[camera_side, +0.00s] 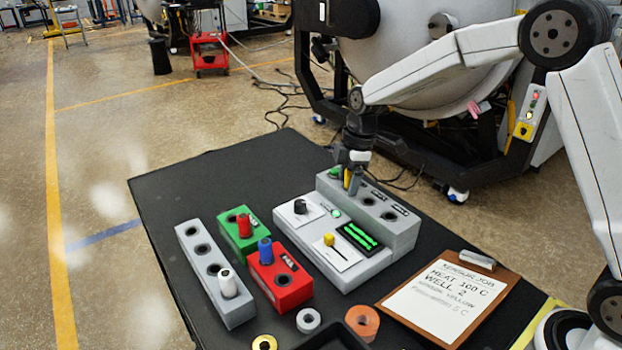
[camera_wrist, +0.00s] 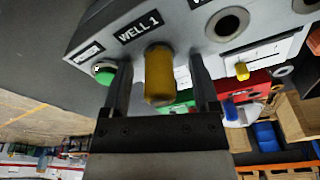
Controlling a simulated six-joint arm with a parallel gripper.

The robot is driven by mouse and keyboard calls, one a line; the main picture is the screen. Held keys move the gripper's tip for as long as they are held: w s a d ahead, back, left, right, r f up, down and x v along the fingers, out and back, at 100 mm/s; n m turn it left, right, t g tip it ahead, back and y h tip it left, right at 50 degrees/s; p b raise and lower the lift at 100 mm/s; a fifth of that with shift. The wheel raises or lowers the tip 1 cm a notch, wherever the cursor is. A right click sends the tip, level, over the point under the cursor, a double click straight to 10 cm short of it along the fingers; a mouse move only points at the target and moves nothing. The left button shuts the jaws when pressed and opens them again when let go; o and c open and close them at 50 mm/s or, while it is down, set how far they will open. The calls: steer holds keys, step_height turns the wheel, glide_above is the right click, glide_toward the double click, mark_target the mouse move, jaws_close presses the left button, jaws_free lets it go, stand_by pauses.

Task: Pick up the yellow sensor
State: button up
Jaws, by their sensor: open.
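The yellow sensor (camera_wrist: 159,75) stands beside the WELL 1 label of the grey well block (camera_wrist: 194,14). Its yellow top also shows in the side view (camera_side: 347,178), partly hidden by my gripper. My gripper (camera_wrist: 163,90) is open, with one finger on each side of the sensor. Gaps show between the sensor and both fingers in the wrist view. In the side view my gripper (camera_side: 354,182) points down over the left end of the well block (camera_side: 400,232). The sensor's lower end is hidden.
A grey controller (camera_side: 300,252) with a black knob, yellow-handled switch and green display adjoins the block. Left are a grey rack with a white piece (camera_side: 228,283), a green block with a red one (camera_side: 243,226) and a red block with a blue one (camera_side: 265,251). A clipboard (camera_side: 450,300) lies right.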

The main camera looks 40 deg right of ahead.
jaws_close()
steer(key=shift+r, duration=0.1)
steer(key=shift+r, duration=0.8)
steer(key=s+r, duration=1.1)
steer(key=s, duration=0.3)
steer(key=shift+d+r, duration=0.15)
